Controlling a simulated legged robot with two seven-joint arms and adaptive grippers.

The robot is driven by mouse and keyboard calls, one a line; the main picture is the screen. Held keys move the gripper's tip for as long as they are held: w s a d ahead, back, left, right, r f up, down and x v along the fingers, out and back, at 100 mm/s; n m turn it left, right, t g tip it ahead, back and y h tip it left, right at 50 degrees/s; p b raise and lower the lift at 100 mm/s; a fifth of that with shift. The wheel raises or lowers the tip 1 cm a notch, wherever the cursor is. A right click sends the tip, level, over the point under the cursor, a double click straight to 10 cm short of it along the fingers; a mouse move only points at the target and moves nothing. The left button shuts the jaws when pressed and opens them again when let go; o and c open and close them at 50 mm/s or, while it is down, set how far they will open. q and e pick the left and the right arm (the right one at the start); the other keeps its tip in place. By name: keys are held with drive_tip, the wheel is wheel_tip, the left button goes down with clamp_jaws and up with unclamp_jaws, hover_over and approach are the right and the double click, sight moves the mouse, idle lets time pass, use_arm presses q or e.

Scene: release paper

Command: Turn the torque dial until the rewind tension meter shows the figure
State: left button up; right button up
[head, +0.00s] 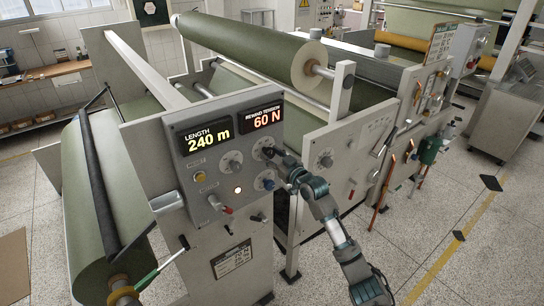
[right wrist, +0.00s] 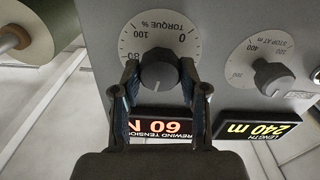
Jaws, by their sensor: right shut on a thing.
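The torque dial (right wrist: 158,72) is a dark round knob on a white scale marked "TORQUE %", upside down in the right wrist view. My right gripper (head: 276,157) is shut on it, one finger on each side. In the head view the gripper partly hides the dial. The rewind tension meter (head: 262,117) sits just above the dial and reads 60 N in orange; it also shows upside down in the right wrist view (right wrist: 160,127). A placard (head: 232,260) low on the cabinet bears small text with figures in N, not clearly legible. My left gripper is not in view.
The length display (head: 208,137) reads 240 m. Beside the dial is a "STOP AT m" knob (head: 231,161). Green rolls flank the panel.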

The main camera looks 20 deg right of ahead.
drive_tip(key=o, duration=0.9)
drive_tip(key=shift+f, duration=0.45)
drive_tip(key=shift+o, duration=1.2)
drive_tip(key=shift+w, duration=0.35)
drive_tip(key=shift+s+d+r, duration=0.1)
drive_tip(key=shift+s+r, duration=0.05)
drive_tip(key=shift+s, duration=0.2)
drive_tip(key=v, duration=1.1)
drive_tip(key=shift+d, duration=0.2)
drive_tip(key=shift+s+a, duration=0.1)
